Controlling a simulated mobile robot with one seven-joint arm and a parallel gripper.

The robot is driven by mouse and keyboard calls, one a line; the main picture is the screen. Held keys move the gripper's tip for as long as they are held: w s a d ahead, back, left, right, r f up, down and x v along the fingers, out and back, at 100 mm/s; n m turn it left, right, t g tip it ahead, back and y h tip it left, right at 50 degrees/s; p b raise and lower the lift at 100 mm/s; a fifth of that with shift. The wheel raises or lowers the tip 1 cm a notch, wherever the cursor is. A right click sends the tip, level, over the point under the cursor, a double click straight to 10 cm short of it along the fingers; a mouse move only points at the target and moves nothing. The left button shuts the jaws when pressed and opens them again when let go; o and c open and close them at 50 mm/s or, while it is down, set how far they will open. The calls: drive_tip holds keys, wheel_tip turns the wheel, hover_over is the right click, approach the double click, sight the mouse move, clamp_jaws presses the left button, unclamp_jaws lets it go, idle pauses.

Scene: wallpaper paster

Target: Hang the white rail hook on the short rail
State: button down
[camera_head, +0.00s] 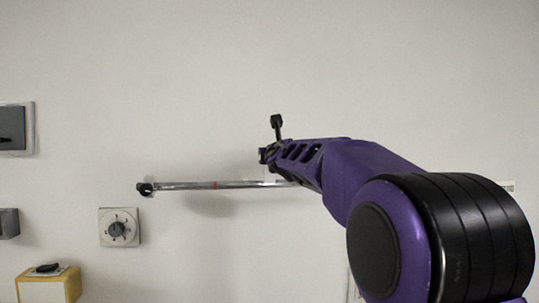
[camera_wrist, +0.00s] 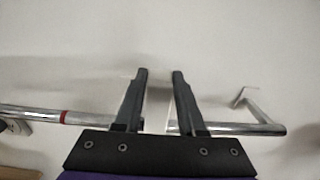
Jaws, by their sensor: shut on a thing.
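The short rail (camera_head: 185,186) is a chrome bar with a red mark, fixed across the wall. In the wrist view the rail (camera_wrist: 232,129) runs behind my fingers and turns back to the wall at its right end. My gripper (camera_head: 270,138) is in front of the wall, just above the rail in the head view. In the wrist view my gripper (camera_wrist: 160,74) is shut on the white rail hook (camera_wrist: 157,108), a pale piece between the fingers that overlaps the rail. I cannot tell whether hook and rail touch. The hook's lower part is hidden by my gripper.
A white dial plate (camera_head: 118,228) is on the wall below the rail's left end. A grey wall switch (camera_head: 14,128) is at the far left. A yellow box (camera_head: 48,288) is at the lower left. The wall above the rail is clear.

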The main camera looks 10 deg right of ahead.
sight(270, 177)
drive_tip(key=shift+f, duration=0.35)
idle(0.6)
drive_tip(key=shift+f+b, duration=0.3)
drive_tip(key=shift+f, duration=0.05)
drive_tip(key=shift+f, duration=0.55)
drive_tip(key=shift+f, duration=0.35)
drive_tip(key=shift+f, duration=1.7)
drive_tip(key=shift+c, duration=2.1)
unclamp_jaws()
